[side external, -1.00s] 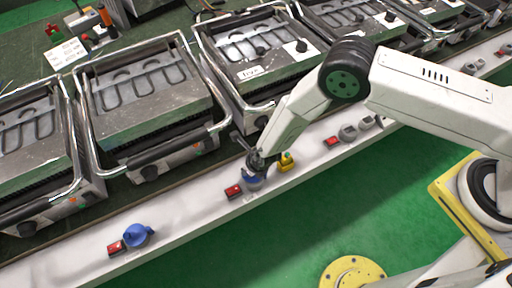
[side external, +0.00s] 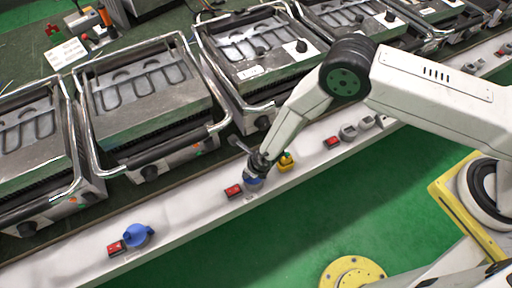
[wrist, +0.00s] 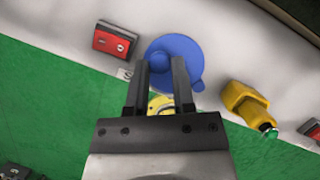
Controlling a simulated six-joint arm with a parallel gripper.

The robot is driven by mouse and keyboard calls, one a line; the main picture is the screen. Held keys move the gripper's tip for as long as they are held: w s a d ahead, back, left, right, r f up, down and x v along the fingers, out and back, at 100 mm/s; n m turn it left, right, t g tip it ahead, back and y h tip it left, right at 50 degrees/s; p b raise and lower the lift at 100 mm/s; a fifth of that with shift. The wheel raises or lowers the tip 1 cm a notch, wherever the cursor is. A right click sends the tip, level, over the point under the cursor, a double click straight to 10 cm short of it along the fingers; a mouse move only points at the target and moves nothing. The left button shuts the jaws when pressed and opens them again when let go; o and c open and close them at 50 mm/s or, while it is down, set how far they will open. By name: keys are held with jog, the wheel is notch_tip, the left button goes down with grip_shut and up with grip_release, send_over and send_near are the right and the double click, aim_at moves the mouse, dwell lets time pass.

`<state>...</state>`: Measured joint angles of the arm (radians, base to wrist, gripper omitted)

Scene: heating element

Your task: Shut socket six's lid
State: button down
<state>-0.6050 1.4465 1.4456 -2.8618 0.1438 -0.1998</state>
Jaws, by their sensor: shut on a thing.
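A blue round socket with its lid (wrist: 178,58) sits on the white rail, beside a red switch, in the wrist view. It also shows in the side view (side external: 253,185), mostly hidden under my gripper (side external: 256,172). In the wrist view my gripper (wrist: 160,65) has its two dark fingers over the blue part, shut on a small blue knob or tab of the lid. A round yellow piece (wrist: 160,104) shows between the fingers, partly hidden. I cannot read a socket number, nor tell how far the lid is open.
A red switch (wrist: 115,40) lies left of the socket and a yellow connector (wrist: 246,103) right of it. Another blue socket (side external: 137,235) stands further left on the rail (side external: 190,216). Grills with metal handles (side external: 150,95) line the back. Green floor lies in front.

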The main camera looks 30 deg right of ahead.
aim_at(257, 182)
jog(key=shift+a, duration=0.1)
jog(key=shift+c, duration=2.3)
grip_release()
jog(key=shift+r, duration=0.15)
jog(key=v, duration=0.7)
jog(key=shift+s+r, duration=0.15)
jog(key=shift+r, duration=0.05)
